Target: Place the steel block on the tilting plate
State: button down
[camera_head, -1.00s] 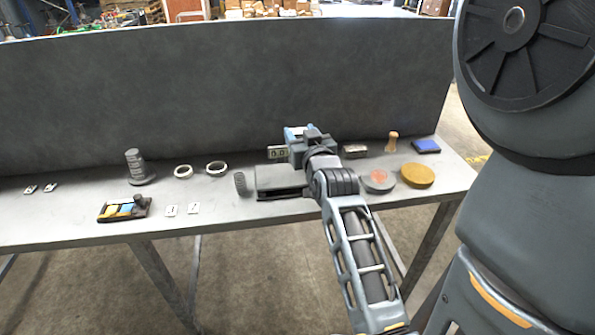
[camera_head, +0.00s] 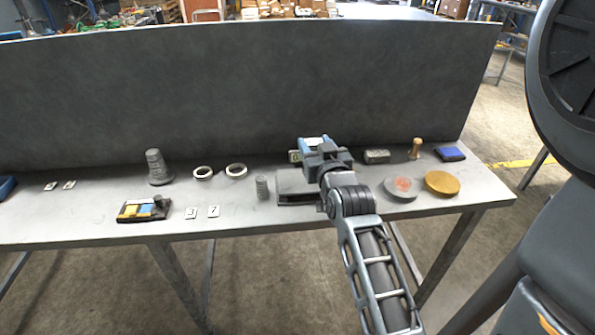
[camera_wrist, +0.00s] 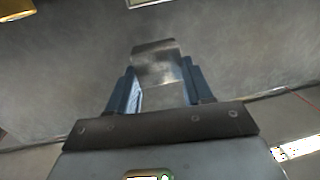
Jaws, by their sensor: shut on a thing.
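My gripper (camera_head: 315,143) is over the back of the table, just behind the low grey plate that looks like the tilting plate (camera_head: 292,180). My wrist hides part of this plate. In the wrist view my gripper (camera_wrist: 158,66) has its blue fingers shut on a shiny grey metal piece, the steel block (camera_wrist: 155,60), which sticks out past the fingertips. A grey ridged knob (camera_head: 262,187) stands at the plate's left end.
A tall dark panel (camera_head: 230,95) runs behind the table. Right are a grey disc (camera_head: 402,190), a gold disc (camera_head: 442,183) and a wooden peg (camera_head: 415,148).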

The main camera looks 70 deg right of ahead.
aim_at(296, 184)
jog(key=w+a+f, duration=0.1)
jog(key=w, duration=0.1)
jog(key=w+a+f, duration=0.1)
jog(key=shift+w+a+f, duration=0.3)
jog(key=shift+w+a, duration=0.05)
jog(key=shift+w, duration=0.05)
jog(key=shift+f, duration=2.05)
jog(key=shift+f, duration=0.15)
jog(key=shift+c, duration=2.3)
grip_release()
